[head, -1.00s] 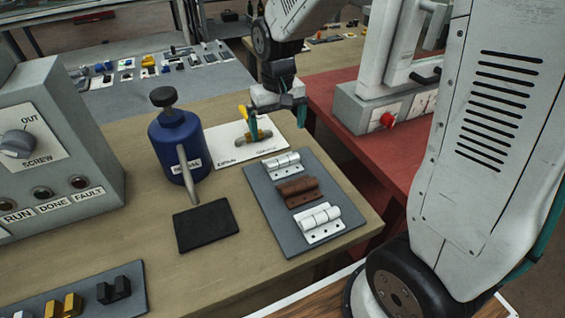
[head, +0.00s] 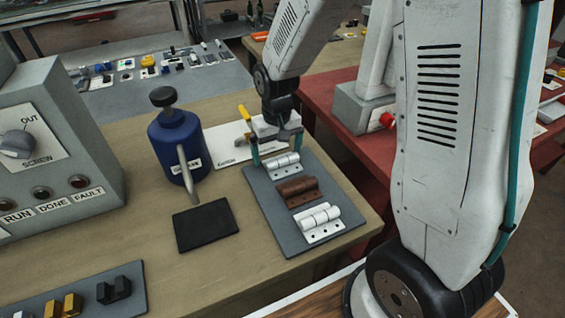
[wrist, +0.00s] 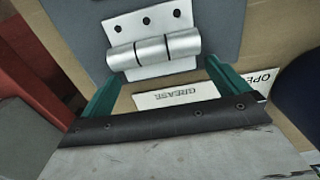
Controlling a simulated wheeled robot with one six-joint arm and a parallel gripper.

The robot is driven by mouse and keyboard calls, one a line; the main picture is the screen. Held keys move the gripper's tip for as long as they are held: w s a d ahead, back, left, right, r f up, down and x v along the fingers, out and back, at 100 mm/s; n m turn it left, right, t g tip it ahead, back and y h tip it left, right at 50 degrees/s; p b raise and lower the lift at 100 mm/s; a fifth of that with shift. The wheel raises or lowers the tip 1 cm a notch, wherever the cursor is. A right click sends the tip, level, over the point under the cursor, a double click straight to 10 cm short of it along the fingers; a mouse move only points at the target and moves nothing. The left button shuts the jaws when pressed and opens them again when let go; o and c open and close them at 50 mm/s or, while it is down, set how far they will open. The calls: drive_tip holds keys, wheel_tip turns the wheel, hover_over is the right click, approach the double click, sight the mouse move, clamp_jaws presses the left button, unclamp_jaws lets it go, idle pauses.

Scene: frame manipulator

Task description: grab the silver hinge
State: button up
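The silver hinge (head: 281,163) lies at the far end of a grey mat (head: 270,215), beyond a brown hinge (head: 298,190) and a white hinge (head: 321,220). My gripper (head: 277,147) is at the silver hinge's far edge, with its two teal fingers apart. In the wrist view, the silver hinge (wrist: 153,48) shows its barrel and a plate with holes, ahead of the open fingers (wrist: 165,80). Nothing is held between them. Contact between fingers and hinge cannot be told.
A blue grease bottle (head: 177,140) stands left of the mat, near a black pad (head: 205,226). A white card (head: 229,150) with a yellow-handled part (head: 243,112) lies behind. A grey control box (head: 60,140) stands at the left.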

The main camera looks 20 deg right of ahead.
drive_tip(key=c, duration=0.8)
